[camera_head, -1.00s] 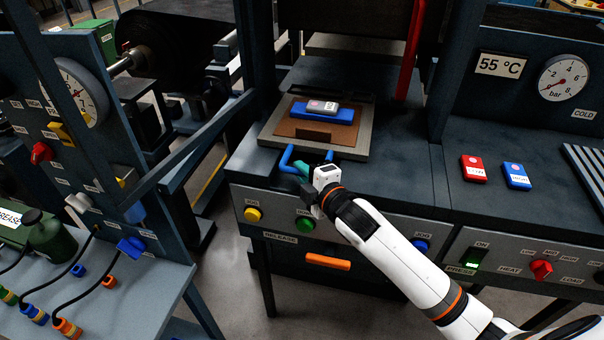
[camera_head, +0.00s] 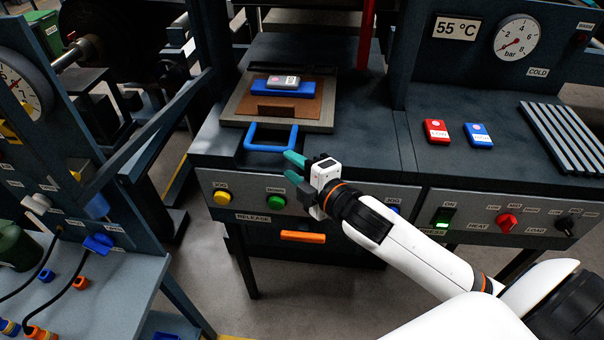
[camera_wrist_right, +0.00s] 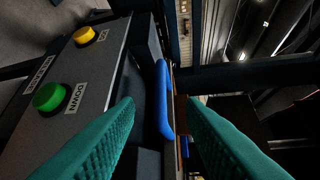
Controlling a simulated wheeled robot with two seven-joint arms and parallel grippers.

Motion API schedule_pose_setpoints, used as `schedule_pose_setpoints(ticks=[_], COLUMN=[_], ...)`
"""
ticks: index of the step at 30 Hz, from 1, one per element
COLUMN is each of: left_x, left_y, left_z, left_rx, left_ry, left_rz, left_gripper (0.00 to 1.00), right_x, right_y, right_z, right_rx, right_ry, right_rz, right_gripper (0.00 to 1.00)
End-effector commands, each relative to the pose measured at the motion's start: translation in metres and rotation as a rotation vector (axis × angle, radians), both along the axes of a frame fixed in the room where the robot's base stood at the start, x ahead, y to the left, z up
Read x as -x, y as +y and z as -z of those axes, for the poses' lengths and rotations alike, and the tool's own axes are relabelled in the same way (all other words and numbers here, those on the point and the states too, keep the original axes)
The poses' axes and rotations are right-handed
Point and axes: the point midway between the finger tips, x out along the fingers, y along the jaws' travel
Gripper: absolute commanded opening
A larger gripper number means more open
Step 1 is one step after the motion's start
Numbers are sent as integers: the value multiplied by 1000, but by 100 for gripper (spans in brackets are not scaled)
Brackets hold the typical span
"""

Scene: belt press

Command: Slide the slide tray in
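The slide tray (camera_head: 320,116) is a flat grey plate with a brown board (camera_head: 316,104) on it, under the press. Its blue U-shaped handle (camera_head: 268,148) points out toward the front edge. A blue block (camera_head: 270,89) with a small grey piece on top lies on the board. My right gripper (camera_head: 289,167) is open and empty, just in front of the handle's right side. In the right wrist view the handle (camera_wrist_right: 163,98) shows beyond and between the two spread teal fingers (camera_wrist_right: 160,120). It appears apart from them. My left gripper is out of view.
Below the tray, the front panel has a yellow button (camera_head: 221,198), a green button (camera_head: 276,202) and an orange handle (camera_head: 303,236). Red (camera_head: 436,131) and blue (camera_head: 478,135) blocks lie on the right surface.

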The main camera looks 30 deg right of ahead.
Motion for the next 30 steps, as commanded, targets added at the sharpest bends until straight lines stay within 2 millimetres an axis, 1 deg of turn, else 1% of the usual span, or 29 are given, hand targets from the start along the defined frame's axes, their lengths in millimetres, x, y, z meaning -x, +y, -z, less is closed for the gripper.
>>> schedule_pose_setpoints(ticks=[1,3,6,15,16,17,19,20,23,24,26,27,29,30], left_x=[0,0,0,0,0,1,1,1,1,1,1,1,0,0], left_y=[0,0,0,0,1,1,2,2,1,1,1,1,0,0], left_z=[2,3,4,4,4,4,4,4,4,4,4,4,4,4], left_rx=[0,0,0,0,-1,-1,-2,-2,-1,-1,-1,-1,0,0], left_ry=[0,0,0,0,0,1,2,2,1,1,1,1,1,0], left_rz=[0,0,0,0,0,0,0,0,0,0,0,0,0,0], left_gripper=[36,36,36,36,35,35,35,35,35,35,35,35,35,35], right_x=[8,16,22,24,24,25,27,29,49,64,92,114,147,168], right_y=[-2,-4,-5,-5,-6,-6,-8,-10,-17,-19,-19,-17,-11,-6], right_z=[1,-1,-3,-4,-4,-2,11,21,83,115,169,205,260,297], right_rx=[1,0,1,0,-1,-5,-49,-86,-287,-387,-536,-623,-727,-777], right_ry=[2,1,0,-1,0,6,55,95,322,438,621,737,889,973], right_rz=[1,1,0,1,1,4,35,61,221,313,472,581,737,827], right_gripper=[36,36,36,36,36,36,36,36,36,36,36,36,36,36])
